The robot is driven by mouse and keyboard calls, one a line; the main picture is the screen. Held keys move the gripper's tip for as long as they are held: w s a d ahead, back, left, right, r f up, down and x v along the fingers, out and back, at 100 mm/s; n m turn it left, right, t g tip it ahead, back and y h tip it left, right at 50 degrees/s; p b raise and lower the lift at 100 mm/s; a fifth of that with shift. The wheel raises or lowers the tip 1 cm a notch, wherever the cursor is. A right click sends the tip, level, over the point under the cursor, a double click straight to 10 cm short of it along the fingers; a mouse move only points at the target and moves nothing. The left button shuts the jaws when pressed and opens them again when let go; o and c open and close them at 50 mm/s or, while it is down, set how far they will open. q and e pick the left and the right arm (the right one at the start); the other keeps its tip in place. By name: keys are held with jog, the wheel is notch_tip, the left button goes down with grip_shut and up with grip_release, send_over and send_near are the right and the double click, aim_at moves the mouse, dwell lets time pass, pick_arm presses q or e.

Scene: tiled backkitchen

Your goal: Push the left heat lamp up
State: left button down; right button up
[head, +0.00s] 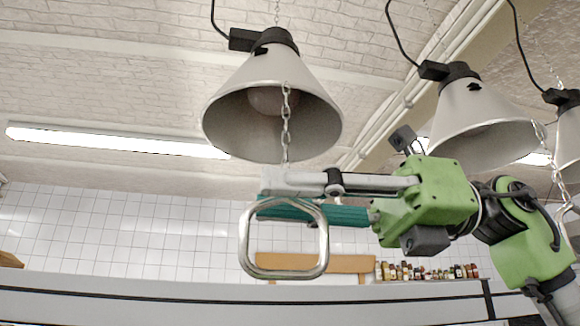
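The left heat lamp (222,95) is a pale conical shade with a black cap, hanging near the top middle with its bulb showing inside. A chain (286,125) runs down from it to a metal loop handle (323,248). My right gripper (268,194), on a green arm from the right, reaches to the upper part of this handle. Its grey finger lies above its teal finger pad, and the handle overlaps the teal pad in the picture. Whether the fingers press on the handle is unclear. My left gripper is out of view.
A second heat lamp (478,115) hangs to the right above my arm, and a third (570,135) is cut by the right edge. A shelf with several small bottles (425,272) stands behind. The space left of the handle is free.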

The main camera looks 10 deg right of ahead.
jog(key=shift+r, duration=1.8)
